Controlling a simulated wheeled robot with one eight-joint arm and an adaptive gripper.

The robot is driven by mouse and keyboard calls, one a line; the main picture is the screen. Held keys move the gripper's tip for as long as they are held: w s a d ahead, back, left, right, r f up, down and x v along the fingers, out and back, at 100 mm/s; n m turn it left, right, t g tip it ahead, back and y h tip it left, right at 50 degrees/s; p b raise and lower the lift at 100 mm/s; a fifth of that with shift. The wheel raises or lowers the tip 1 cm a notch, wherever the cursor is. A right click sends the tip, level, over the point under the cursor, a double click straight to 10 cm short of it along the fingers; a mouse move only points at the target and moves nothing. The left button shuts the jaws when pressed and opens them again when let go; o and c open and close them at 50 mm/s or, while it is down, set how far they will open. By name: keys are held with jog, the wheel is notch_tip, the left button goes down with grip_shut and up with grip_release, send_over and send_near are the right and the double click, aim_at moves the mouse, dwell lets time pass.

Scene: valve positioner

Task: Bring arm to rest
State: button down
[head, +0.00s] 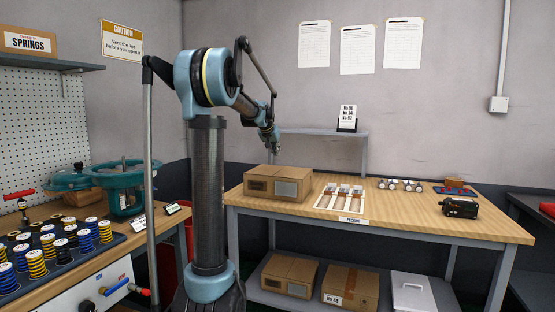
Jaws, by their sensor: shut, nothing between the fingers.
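My arm (218,82) stands on a dark upright column in the middle left of the head view. Its blue links are folded, with the forearm sloping down to the right. My gripper (271,143) hangs at the forearm's end, pointing down. It is shut and empty, small in the picture, and appears above the left end of the packing table (430,217). It looks clear of the cardboard box (278,183) below it; the exact gap cannot be told.
A shelf (320,132) with a card stands behind. At left, a bench carries several springs (37,265) and teal valve bodies (122,177). Boxes sit below the table.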

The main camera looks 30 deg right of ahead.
jog(key=shift+v, duration=2.15)
jog(key=s+a+f+n+y, duration=0.15)
jog(key=s+a+f, duration=0.25)
jog(key=a, duration=0.6)
jog(key=s+a+f+n+y, duration=0.1)
jog(key=s+a+f+n, duration=0.2)
jog(key=a, duration=0.8)
jog(key=s+a+f+y, duration=0.2)
jog(key=s+a+f, duration=0.2)
jog(key=a, duration=0.6)
jog(key=s+a+f+n+g+y, duration=0.1)
jog(key=s+a+f+n, duration=0.2)
jog(key=s+a+f, duration=0.6)
jog(key=s+a+f+n+g+y, duration=0.2)
jog(key=s+a+f, duration=0.8)
jog(key=s, duration=0.5)
notch_tip(320, 180, down, 2)
jog(key=shift+a+f+n, duration=0.1)
jog(key=shift+a+n, duration=0.1)
jog(key=shift+n, duration=0.45)
jog(key=shift+d, duration=0.1)
